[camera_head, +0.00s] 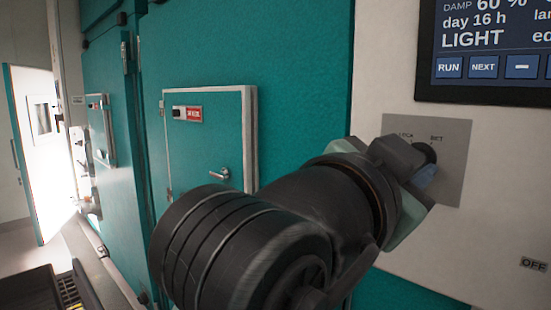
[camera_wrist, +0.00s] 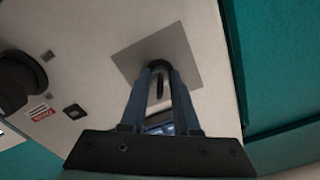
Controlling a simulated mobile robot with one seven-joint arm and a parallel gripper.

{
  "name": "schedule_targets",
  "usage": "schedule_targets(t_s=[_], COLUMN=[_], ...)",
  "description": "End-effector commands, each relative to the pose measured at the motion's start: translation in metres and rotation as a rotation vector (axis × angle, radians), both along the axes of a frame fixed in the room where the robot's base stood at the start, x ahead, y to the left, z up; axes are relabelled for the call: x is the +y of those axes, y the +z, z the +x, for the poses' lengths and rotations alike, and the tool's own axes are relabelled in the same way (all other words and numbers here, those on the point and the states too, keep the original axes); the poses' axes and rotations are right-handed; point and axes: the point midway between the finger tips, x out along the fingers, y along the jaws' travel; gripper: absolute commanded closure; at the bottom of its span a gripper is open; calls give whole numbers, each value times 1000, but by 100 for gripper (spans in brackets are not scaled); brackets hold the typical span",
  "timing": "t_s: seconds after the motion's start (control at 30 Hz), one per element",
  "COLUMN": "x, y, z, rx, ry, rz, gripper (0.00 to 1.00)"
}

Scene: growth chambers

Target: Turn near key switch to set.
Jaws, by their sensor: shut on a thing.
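The near key switch (camera_head: 431,153) sits on a grey square plate (camera_head: 454,184) on the pale panel. The plate carries two small labels, the right one reading like SET and the left one partly hidden by my gripper. My gripper (camera_head: 424,172) is at the switch, its jaws shut on the key. In the wrist view, the two blue-grey fingers of my gripper (camera_wrist: 160,80) stand on either side of the dark key (camera_wrist: 159,88), in front of the round black switch collar (camera_wrist: 159,65). The key's exact angle is hard to tell.
A display (camera_head: 490,45) with LIGHT text and blue buttons is above the switch. An OFF label (camera_head: 534,265) is at lower right. A teal chamber door (camera_head: 240,60) with a small framed hatch (camera_head: 208,140) is to the left. A bright open door (camera_head: 38,150) stands far left.

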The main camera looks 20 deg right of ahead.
Motion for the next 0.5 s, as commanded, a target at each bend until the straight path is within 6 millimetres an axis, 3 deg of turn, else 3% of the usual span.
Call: schedule_targets(t_s=[0.03,0.07,0.1,0.37,0.5], x=[0,0,0,1,13], y=[1,1,1,0,-1], z=[0,0,0,0,-4], rx=[-2,-2,-2,-1,-2], ry=[0,0,1,0,4], rz=[-2,-2,-2,-1,-3], gripper=[100,67,62,62,62])
